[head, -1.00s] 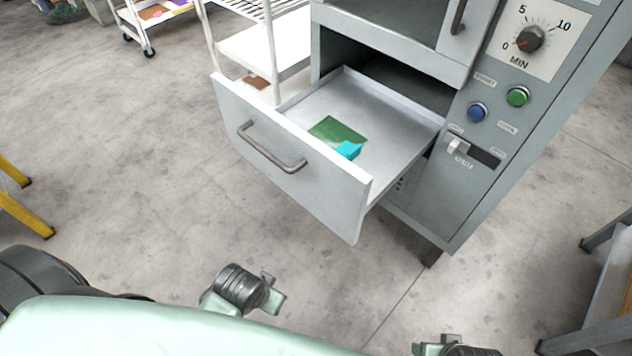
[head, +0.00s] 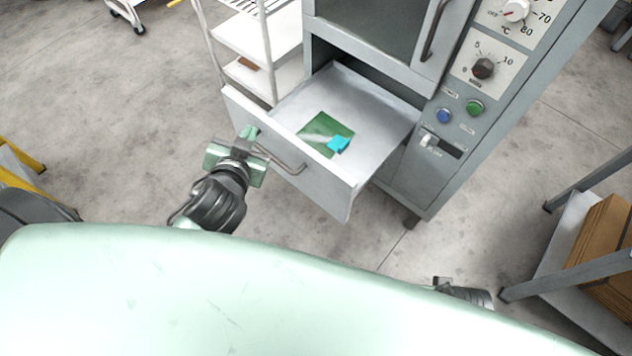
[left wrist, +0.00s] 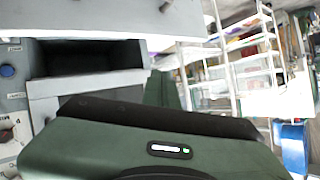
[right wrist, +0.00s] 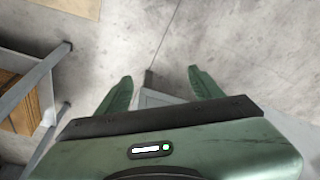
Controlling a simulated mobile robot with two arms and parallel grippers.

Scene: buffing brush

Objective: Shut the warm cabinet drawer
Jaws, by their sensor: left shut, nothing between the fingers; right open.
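The warm cabinet (head: 400,170) is grey, with its drawer (head: 375,115) pulled well out toward me. The drawer holds a flat green square (head: 318,130) and a small cyan block (head: 338,145). Its front panel (head: 325,178) carries a bar handle (head: 285,163). My left gripper (head: 250,133) is shut and empty at the left part of the front panel, beside the handle's left end. I cannot tell whether it touches the panel. My right gripper (right wrist: 160,88) is open and empty, low over the floor; it also shows at the lower right in the head view (head: 440,284).
A white rack (head: 268,45) stands just left of the cabinet. A grey shelf unit with cardboard (head: 610,245) stands at the right. A yellow frame (head: 22,158) is at the far left. The concrete floor in front of the drawer is clear.

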